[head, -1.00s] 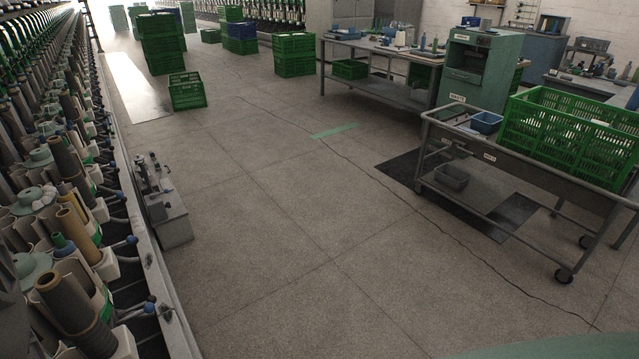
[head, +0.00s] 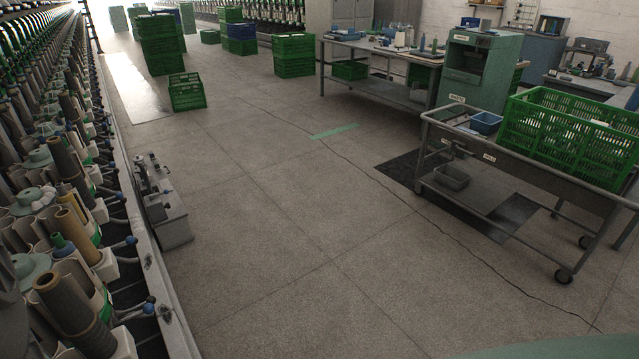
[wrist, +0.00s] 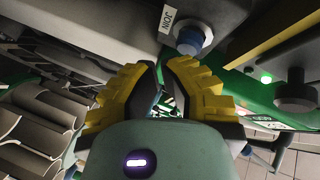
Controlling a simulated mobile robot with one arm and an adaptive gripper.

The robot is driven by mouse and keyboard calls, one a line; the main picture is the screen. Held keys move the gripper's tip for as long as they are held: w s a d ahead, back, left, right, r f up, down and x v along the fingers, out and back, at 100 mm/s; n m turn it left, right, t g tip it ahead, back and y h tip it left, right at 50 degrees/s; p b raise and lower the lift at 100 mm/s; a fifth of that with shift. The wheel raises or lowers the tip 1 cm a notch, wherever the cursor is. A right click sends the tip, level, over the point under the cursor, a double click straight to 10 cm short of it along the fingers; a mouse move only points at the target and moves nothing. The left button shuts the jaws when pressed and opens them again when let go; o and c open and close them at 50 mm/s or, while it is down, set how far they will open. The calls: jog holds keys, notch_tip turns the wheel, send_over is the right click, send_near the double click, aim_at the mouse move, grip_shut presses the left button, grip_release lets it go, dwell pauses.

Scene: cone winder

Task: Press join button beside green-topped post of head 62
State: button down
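My gripper (wrist: 161,66), with yellow stepped fingers and dark pads, is in front of and just below the button in the picture. Its tips are drawn close together with nothing seen held; I cannot tell if they touch the button. In the head view, the winder's row of heads (head: 75,210) runs along the left. No head number is readable, and I cannot pick out the green-topped post. My gripper is not seen there.
In the wrist view, a green lamp (wrist: 266,78), a grey knob (wrist: 295,92) and a yellow bar (wrist: 280,32) lie right of the fingers. In the head view, a grey box unit (head: 168,215) stands by the winder. Open floor lies beyond; a cart (head: 520,165) stands right.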

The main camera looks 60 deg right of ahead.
jog(key=shift+w+a, duration=0.15)
jog(key=shift+a, duration=0.4)
dwell(0.9)
jog(key=shift+d, duration=0.1)
jog(key=shift+s+d, duration=0.35)
jog(key=shift+d, duration=0.35)
jog(key=shift+s+d+b, duration=0.25)
jog(key=shift+d+b, duration=0.1)
jog(key=shift+d, duration=0.45)
jog(key=shift+s+d+b, duration=0.3)
jog(key=shift+d, duration=0.55)
jog(key=shift+s+d+b, duration=0.25)
jog(key=shift+d+b, duration=0.1)
jog(key=shift+d, duration=0.45)
